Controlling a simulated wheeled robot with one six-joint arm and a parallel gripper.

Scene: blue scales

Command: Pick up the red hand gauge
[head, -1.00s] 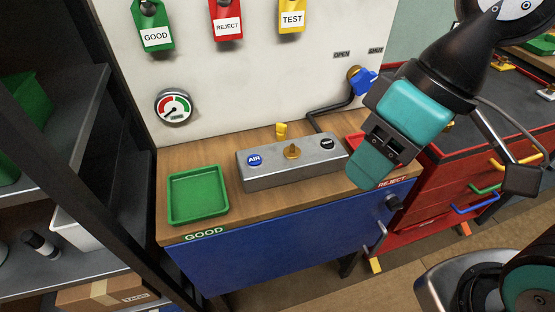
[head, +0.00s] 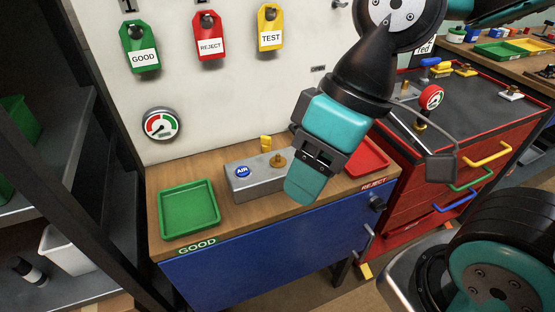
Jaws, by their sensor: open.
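The red hand gauge (head: 431,97) has a round red case and a pale dial. It is at the back left of the red tool cabinet's dark top (head: 468,108), partly behind my arm's thin side bracket. A brass fitting (head: 419,125) shows just below it; I cannot tell whether the two are joined. My gripper (head: 307,185) is open, with teal fingers pointing down, in front of the wooden bench. It is well to the left of the gauge and apart from it. Nothing shows between its fingers.
The bench holds a green tray (head: 163,238), a grey block with a blue AIR button (head: 243,171) and a red tray (head: 370,158). A fixed dial gauge (head: 161,124) is on the wall. Yellow and blue items (head: 437,66) lie behind the hand gauge.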

